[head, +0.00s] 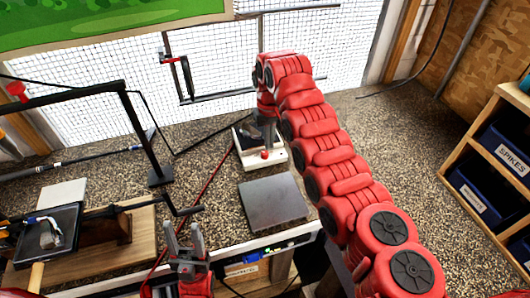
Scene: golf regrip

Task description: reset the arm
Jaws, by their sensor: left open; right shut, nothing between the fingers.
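My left gripper (184,238) is at the lower middle left, pointing up the picture. Its two grey fingers are apart with nothing between them. My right arm is red and reaches from the lower right up to the middle of the picture. My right gripper (268,134) is at its far end, pointing down over a small white tray (247,158) with a red knob. Its fingers are together and hold nothing. Whether the fingertips touch the tray is hard to tell.
A grey square plate (273,202) lies on the bench in front of the tray. A black frame (135,128) stands at left, near a dark shaft (70,162). Wooden shelves with blue bins (480,190) stand at right.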

